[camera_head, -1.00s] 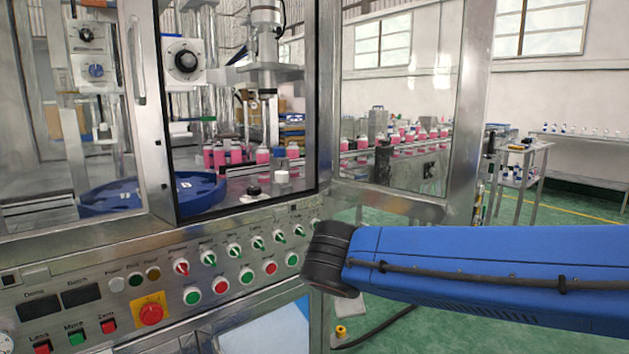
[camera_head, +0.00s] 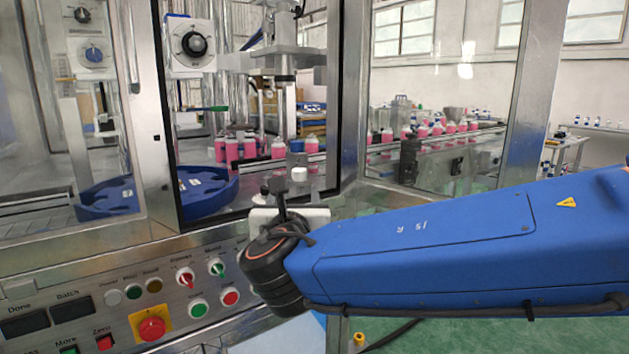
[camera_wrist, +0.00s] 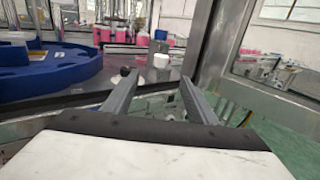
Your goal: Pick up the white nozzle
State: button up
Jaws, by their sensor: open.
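A small white piece, which looks like the white nozzle (camera_head: 297,174), stands on the metal deck inside the machine, just right of a small black knob. In the wrist view the white nozzle (camera_wrist: 160,60) shows ahead, beyond and between my open fingertips. My gripper (camera_wrist: 158,78) is open and empty, with both fingers pointing towards the deck and apart from the nozzle. In the head view my gripper (camera_head: 279,188) is at the machine's open front, in front of and slightly left of the nozzle. My wrist hides part of the deck edge there.
A blue ring-shaped tray (camera_head: 105,197) sits on the deck to the left. Several pink bottles (camera_head: 250,148) stand behind the nozzle. A metal door frame (camera_head: 350,100) and glass panel bound the opening on the right. The button panel (camera_head: 170,290) lies below.

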aim_at(299, 176)
jog(key=w, duration=1.6)
jog(key=shift+w+d+f, duration=0.1)
jog(key=shift+f, duration=0.25)
jog(key=shift+w, duration=0.55)
jog(key=c, duration=1.2)
jog(key=shift+c, duration=0.2)
jog(key=shift+r, duration=0.15)
notch_tip(299, 176, up, 10)
jog(key=shift+f, duration=0.1)
